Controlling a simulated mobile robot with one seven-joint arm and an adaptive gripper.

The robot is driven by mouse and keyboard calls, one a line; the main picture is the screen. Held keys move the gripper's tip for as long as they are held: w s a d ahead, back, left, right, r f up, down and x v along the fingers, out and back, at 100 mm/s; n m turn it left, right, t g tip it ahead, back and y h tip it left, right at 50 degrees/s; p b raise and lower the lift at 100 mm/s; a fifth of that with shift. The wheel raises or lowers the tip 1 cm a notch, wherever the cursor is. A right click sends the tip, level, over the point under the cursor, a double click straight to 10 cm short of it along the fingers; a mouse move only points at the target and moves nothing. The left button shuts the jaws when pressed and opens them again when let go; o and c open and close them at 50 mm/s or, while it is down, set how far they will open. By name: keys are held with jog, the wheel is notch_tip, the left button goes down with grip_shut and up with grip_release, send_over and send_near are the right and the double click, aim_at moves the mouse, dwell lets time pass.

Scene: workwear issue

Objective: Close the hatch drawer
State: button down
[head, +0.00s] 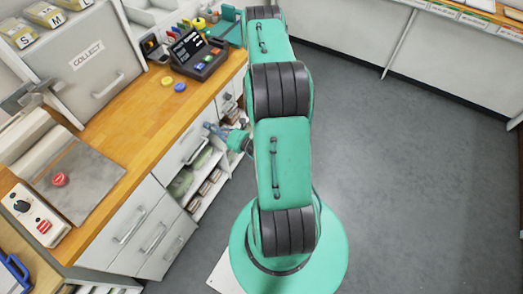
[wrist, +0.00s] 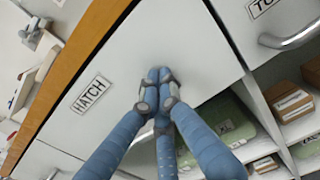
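The hatch drawer (wrist: 185,50) has a plain white front with a HATCH label (wrist: 91,94) in the wrist view. In the head view its front (head: 180,146) is just below the wooden counter edge. My gripper (wrist: 158,74) has its blue fingertips together against or very close to the middle of this front; contact cannot be told for certain. No object shows between the fingers. In the head view my gripper (head: 208,127) reaches left from my arm to the cabinet.
A neighbouring drawer with a handle (wrist: 290,38) is at the right in the wrist view. Open shelves with brown boxes (wrist: 290,100) and a green bundle (wrist: 222,122) lie below. The wooden counter (head: 130,125) bears a terminal (head: 192,52). Grey floor (head: 410,180) at right is clear.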

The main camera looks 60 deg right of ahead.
jog(key=s+p, duration=0.1)
jog(key=s, duration=1.3)
dwell(0.3)
jog(key=shift+w+r, duration=0.1)
dwell(0.6)
